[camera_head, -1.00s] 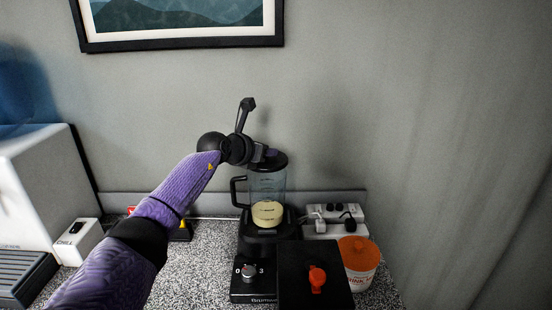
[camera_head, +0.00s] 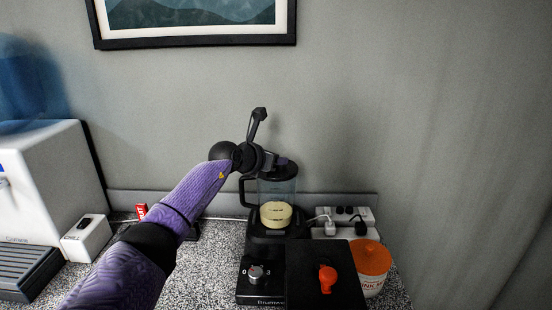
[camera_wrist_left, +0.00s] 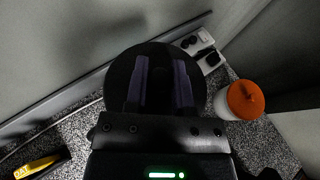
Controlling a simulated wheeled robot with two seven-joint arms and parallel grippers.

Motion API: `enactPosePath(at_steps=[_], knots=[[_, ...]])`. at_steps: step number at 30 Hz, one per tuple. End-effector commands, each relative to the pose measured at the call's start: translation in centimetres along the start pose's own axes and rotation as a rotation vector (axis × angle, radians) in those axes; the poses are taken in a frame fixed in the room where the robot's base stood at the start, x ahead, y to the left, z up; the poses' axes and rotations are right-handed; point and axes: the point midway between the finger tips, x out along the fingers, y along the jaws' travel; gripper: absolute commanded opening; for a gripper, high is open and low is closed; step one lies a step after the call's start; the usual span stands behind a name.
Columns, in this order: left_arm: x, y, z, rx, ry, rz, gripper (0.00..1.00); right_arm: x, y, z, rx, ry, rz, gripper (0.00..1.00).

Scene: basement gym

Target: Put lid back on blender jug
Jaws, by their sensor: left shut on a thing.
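The blender jug (camera_head: 279,192) is clear with a black handle on its left and pale yellow contents at the bottom. It stands upright on the black blender base (camera_head: 262,272). The black round lid (camera_head: 287,169) is at the top of the jug, level with the rim. I cannot tell whether it is fully seated. My left gripper (camera_head: 271,161) is shut on the lid from the upper left. In the left wrist view, the gripper (camera_wrist_left: 161,85) has both fingers over the dark lid disc (camera_wrist_left: 160,58), which hides the jug below.
An orange-lidded tub (camera_head: 371,258) and a power strip with plugs (camera_head: 343,217) are to the right. A white dispenser (camera_head: 45,185) stands at left. The wall is close behind.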

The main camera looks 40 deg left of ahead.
Motion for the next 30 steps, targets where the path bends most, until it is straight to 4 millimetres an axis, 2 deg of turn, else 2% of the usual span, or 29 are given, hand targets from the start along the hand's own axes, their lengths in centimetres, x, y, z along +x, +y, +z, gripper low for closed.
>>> enactPosePath(at_steps=[6, 7, 12, 13, 18, 22, 30], knots=[[-0.01, -0.02, -0.04, 0.000, 0.000, 0.000, 0.00, -0.14, 0.11, -0.03, -0.001, 0.001, 0.002, 0.59], [-0.01, -0.02, -0.05, 0.000, 0.000, 0.000, 0.32, -0.13, 0.12, -0.03, -0.001, 0.001, 0.002, 0.59], [-0.01, -0.02, -0.05, 0.000, 0.000, 0.000, 0.68, -0.13, 0.13, -0.02, 0.000, 0.000, 0.002, 0.59], [-0.01, -0.02, -0.05, 0.000, 0.000, 0.000, 0.71, -0.13, 0.13, -0.01, 0.000, 0.000, 0.002, 0.59], [0.00, -0.02, -0.07, 0.000, 0.000, 0.000, 0.73, -0.12, 0.14, 0.02, 0.000, -0.001, 0.002, 0.59], [0.00, -0.02, -0.07, 0.000, 0.000, 0.000, 1.00, -0.12, 0.15, 0.04, 0.000, -0.002, 0.002, 0.59], [-0.08, -0.02, 0.11, 0.000, 0.000, 0.000, 1.00, -0.29, 0.15, 0.04, 0.000, -0.002, 0.002, 0.59]])
